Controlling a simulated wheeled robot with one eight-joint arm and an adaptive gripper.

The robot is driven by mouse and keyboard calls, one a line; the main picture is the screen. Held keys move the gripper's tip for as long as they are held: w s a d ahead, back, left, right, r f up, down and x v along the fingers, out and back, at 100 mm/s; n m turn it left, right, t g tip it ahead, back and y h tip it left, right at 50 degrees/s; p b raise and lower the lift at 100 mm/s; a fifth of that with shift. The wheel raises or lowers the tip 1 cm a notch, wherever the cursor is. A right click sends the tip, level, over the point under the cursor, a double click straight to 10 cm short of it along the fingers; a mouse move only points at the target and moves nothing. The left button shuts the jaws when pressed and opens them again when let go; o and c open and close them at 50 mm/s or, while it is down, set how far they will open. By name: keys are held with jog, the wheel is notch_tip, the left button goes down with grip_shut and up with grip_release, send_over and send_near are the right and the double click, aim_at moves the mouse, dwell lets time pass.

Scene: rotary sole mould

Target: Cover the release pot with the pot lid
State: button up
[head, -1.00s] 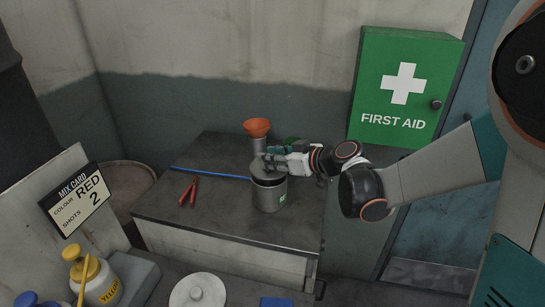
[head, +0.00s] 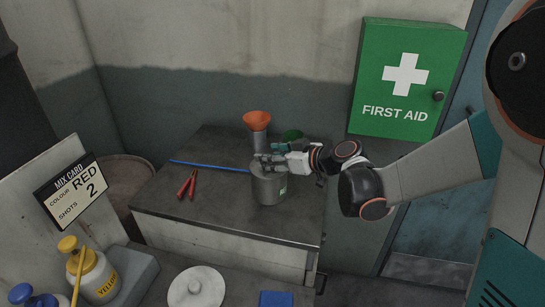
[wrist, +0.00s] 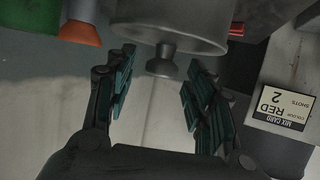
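The release pot (head: 270,190) is a grey cylinder with a small green label, upright on the dark cabinet top in the head view. The grey pot lid (head: 269,169) lies over its mouth and looks level, with no gap visible. My gripper (head: 270,158) is at the lid's top, reaching in from the right. In the wrist view, which is upside down, the lid's knob (wrist: 165,62) stands between the fingertips of my gripper (wrist: 160,72). The fingers are spread, with a gap on each side of the knob. The inside of the pot is hidden.
An orange funnel (head: 257,121) and a green round thing (head: 292,135) stand close behind the pot. Red-handled pliers (head: 187,185) and a blue rod (head: 208,165) lie to the left. A white round lidded thing (head: 196,288) and yellow bottle (head: 93,275) are in front.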

jog(key=v, duration=1.2)
jog(key=shift+f, duration=0.15)
jog(key=s+d+f+m+h+b, duration=0.1)
jog(key=s+d+f+m+h, duration=0.1)
jog(key=s, duration=0.5)
jog(key=s+d+f+m+g+h+b, duration=0.1)
jog(key=s+d+f+m+h, duration=0.1)
jog(key=s+m+h, duration=0.2)
jog(key=s+d+f+m+g+h+b, duration=0.1)
jog(key=s+d+f+m+h, duration=0.1)
jog(key=s, duration=0.8)
jog(key=shift+s+m+h, duration=0.3)
jog(key=shift+m+h, duration=0.2)
jog(key=shift+h, duration=0.2)
jog(key=shift+d, duration=0.1)
